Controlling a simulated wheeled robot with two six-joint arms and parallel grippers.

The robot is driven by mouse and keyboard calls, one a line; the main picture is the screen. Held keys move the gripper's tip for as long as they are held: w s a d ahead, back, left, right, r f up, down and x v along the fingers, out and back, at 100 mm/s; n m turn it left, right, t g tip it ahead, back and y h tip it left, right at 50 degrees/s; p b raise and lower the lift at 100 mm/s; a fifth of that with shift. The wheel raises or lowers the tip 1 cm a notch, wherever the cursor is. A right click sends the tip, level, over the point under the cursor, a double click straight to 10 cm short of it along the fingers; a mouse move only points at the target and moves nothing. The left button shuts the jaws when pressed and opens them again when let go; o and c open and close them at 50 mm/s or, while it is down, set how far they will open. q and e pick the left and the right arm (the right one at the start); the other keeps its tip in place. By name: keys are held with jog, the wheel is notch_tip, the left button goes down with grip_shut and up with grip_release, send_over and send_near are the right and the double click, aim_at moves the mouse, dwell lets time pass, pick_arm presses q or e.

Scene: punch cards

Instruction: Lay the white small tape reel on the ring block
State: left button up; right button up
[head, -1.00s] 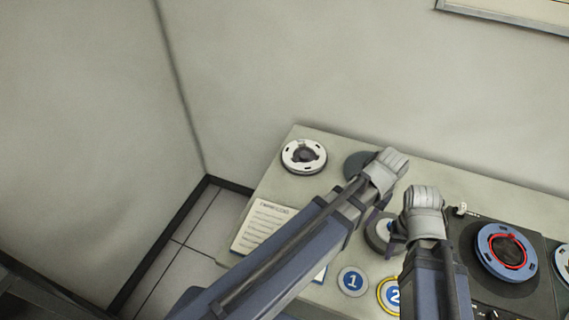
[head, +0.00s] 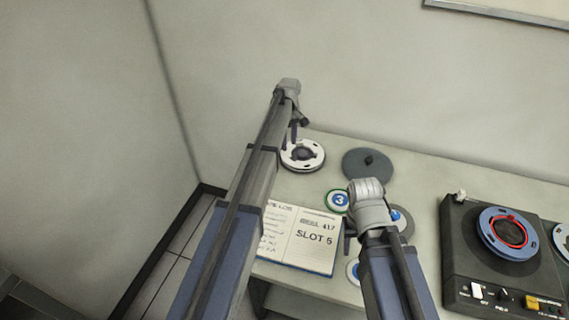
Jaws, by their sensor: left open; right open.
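The white small tape reel (head: 316,163) lies flat near the table's back left corner. My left gripper (head: 293,137) is over its back left edge, fingers pointing down, open and empty; I cannot tell whether they touch it. A grey round block (head: 408,227) is partly hidden behind my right gripper. I cannot tell for sure which of these two is the ring block. My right gripper (head: 348,238) is open, low over the middle of the table, partly hidden by its own wrist.
An open notebook reading "SLOT 5" (head: 308,239) lies at the front left. A green-rimmed disc marked 3 (head: 338,200) lies near it. A tape machine with a blue reel (head: 463,270) stands on the right. The wall is close behind the table (head: 440,172).

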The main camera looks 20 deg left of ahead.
aim_at(289, 162)
pick_arm(q)
jog(key=shift+f, duration=0.15)
pick_arm(e)
jog(key=shift+f, duration=0.15)
pick_arm(q)
notch_tip(289, 162, down, 9)
jog(key=b, duration=0.9)
jog(key=shift+d, duration=0.1)
pick_arm(e)
notch_tip(289, 162, down, 9)
jog(key=shift+r, duration=0.1)
pick_arm(q)
jog(key=shift+r, duration=0.2)
jog(key=shift+c, duration=0.3)
grip_shut()
jog(key=shift+r, duration=0.15)
pick_arm(e)
jog(key=shift+r, duration=0.2)
pick_arm(q)
jog(key=shift+r+p, duration=2.9)
jog(key=shift+p, duration=0.2)
pick_arm(e)
jog(key=shift+r, duration=2.9)
pick_arm(q)
jog(key=shift+s, duration=0.1)
